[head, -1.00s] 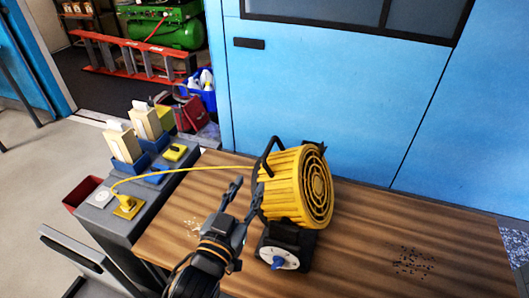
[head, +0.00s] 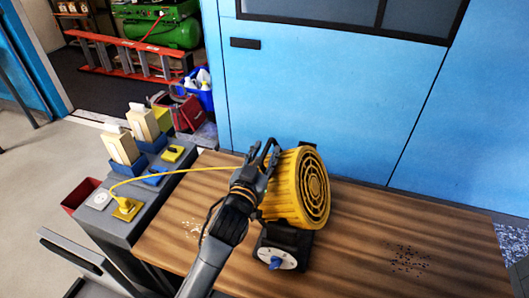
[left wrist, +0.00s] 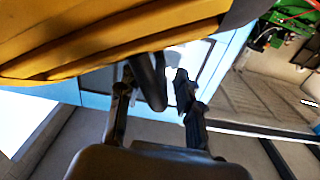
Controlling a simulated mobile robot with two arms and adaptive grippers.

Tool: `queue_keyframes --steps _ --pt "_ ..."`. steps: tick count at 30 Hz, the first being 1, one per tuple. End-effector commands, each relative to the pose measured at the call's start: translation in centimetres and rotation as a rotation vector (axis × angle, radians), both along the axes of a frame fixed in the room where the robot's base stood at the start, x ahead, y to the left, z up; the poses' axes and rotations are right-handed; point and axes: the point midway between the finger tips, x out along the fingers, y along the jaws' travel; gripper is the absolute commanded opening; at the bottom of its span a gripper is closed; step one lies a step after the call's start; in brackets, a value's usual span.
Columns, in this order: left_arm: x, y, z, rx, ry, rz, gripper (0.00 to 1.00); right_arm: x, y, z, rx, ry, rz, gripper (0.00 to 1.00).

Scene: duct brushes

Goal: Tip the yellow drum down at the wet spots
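The yellow drum (head: 285,188) is a ribbed blower with a round grille facing right. It sits in a black base (head: 290,240) with a blue-centred round knob, on the wooden table. My left gripper (head: 262,156) is at the drum's upper left, by its black handle. In the left wrist view the handle (left wrist: 150,82) passes between the two open fingers (left wrist: 156,92), with a gap to the right finger. The drum (left wrist: 110,35) fills the top there. Dark specks (head: 408,258) lie on the table at the right. Paler specks (head: 194,227) lie left of the base. My right gripper is not in view.
A yellow cord (head: 180,171) runs from the drum to a yellow plug (head: 126,207) on the grey side unit. Tissue boxes (head: 122,147) stand there. A blue wall (head: 320,95) rises behind the wooden table (head: 345,250). The table right of the drum is mostly clear.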

Motion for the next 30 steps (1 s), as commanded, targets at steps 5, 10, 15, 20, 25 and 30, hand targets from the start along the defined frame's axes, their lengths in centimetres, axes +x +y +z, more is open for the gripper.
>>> queue_keyframes --steps 5,10,15,20,25,30 --pt "-0.02 0.01 -0.02 0.0 0.0 0.0 0.32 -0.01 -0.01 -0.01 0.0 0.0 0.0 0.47" --pt "-0.02 0.02 -0.03 0.0 0.001 0.0 0.0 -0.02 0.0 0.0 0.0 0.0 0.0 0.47" --pt "-0.04 0.01 -0.04 0.001 0.001 0.0 0.0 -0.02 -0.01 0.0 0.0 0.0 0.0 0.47" --pt "-0.06 -0.02 -0.05 0.002 0.0 -0.001 0.0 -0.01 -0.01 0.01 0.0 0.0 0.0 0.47" --pt "-0.09 -0.07 -0.05 0.005 -0.001 -0.001 0.0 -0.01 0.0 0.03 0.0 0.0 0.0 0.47" --pt "-0.12 -0.15 -0.02 0.011 -0.002 -0.001 0.0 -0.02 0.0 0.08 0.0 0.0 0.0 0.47"
